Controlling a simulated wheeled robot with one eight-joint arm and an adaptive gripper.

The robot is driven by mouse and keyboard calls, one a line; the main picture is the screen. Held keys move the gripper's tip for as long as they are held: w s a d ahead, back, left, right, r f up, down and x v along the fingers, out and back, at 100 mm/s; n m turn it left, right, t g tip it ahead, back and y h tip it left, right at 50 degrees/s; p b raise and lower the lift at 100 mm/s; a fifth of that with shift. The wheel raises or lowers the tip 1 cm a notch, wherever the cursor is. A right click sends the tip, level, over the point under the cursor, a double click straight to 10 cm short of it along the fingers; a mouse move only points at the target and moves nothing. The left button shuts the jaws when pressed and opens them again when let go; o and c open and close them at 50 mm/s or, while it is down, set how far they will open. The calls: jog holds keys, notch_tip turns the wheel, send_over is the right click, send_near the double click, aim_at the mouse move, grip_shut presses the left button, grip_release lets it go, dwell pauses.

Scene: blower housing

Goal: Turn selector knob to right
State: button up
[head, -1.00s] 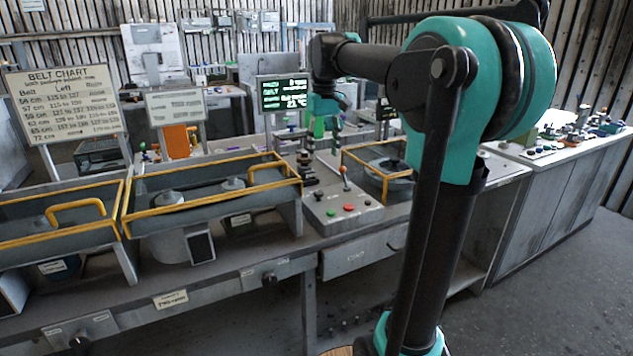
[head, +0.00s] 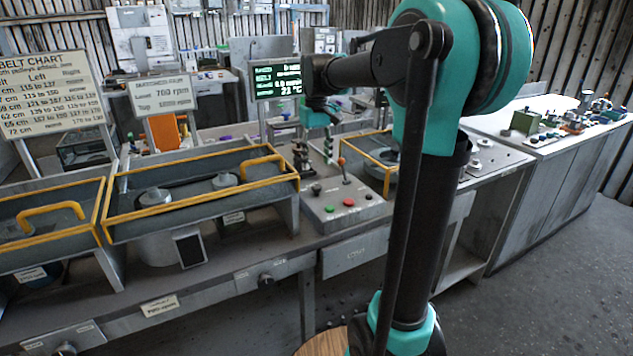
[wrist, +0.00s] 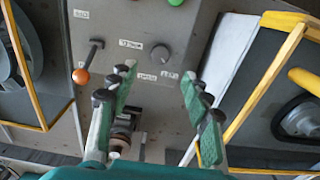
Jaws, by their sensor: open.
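The selector knob (wrist: 160,53) is a small round dark grey knob on the grey control panel (wrist: 205,25), with small white labels around it. Which way it points is too small to tell. In the head view my gripper (head: 316,148) hangs over the back of the panel, behind the knob.
A lever with an orange ball (wrist: 81,75) stands beside the knob. Red (head: 349,202) and green (head: 330,209) buttons sit nearer the panel's front. Yellow-railed trays (head: 200,190) flank the panel.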

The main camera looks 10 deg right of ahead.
aim_at(316, 186)
notch_tip(316, 186, down, 8)
dwell(0.4)
grip_shut()
